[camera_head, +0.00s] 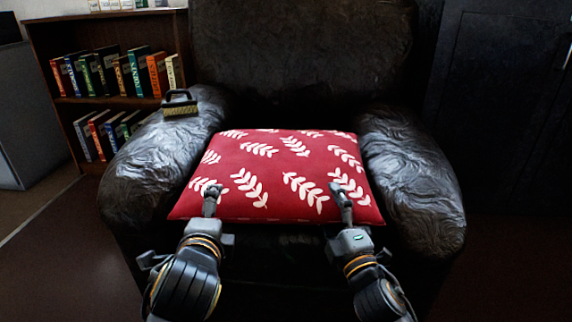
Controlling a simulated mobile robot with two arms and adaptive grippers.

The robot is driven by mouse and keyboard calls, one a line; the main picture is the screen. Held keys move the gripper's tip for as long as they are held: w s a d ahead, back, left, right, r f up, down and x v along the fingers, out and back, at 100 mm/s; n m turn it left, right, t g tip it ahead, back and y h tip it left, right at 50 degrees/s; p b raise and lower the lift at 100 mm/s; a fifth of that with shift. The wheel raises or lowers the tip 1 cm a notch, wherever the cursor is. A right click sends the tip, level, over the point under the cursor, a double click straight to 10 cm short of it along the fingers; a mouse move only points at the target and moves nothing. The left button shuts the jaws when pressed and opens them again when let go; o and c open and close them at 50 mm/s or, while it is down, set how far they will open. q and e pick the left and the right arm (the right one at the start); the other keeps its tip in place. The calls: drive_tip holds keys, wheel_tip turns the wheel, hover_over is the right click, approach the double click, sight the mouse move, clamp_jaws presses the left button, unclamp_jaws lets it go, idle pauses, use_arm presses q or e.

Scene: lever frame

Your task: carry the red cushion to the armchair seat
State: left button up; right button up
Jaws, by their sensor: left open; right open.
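The red cushion (270,170) with white leaf prints lies flat on the seat of the dark leather armchair (412,170), between its two armrests. My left gripper (211,190) is open at the cushion's near left part. My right gripper (340,192) is open at the cushion's near right part. Both grippers overlap the cushion's front edge in the picture. I cannot tell whether the fingers touch it. Most of the seat is hidden under the cushion.
A small dark object with a handle (180,104) sits on the left armrest. A wooden bookshelf (40,40) with several books stands behind on the left. A dark cabinet (490,100) stands at the right. Floor shows on both sides of the armchair.

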use_arm(q)
drive_tip(key=shift+w+d+f, duration=0.1)
drive_tip(key=shift+d+f, duration=0.05)
drive_tip(key=shift+f, duration=0.05)
drive_tip(key=shift+r, duration=0.1)
use_arm(e)
drive_tip(key=v, duration=0.7)
drive_tip(key=shift+f, duration=0.25)
drive_tip(key=shift+s+d+r, duration=0.1)
idle(0.3)
use_arm(q)
drive_tip(key=s+a+p, duration=0.2)
drive_tip(key=s+a, duration=0.2)
drive_tip(key=shift+s, duration=0.3)
use_arm(e)
drive_tip(key=shift+r, duration=1.1)
use_arm(q)
drive_tip(key=shift+s+d, duration=0.1)
use_arm(e)
drive_tip(key=shift+s, duration=0.1)
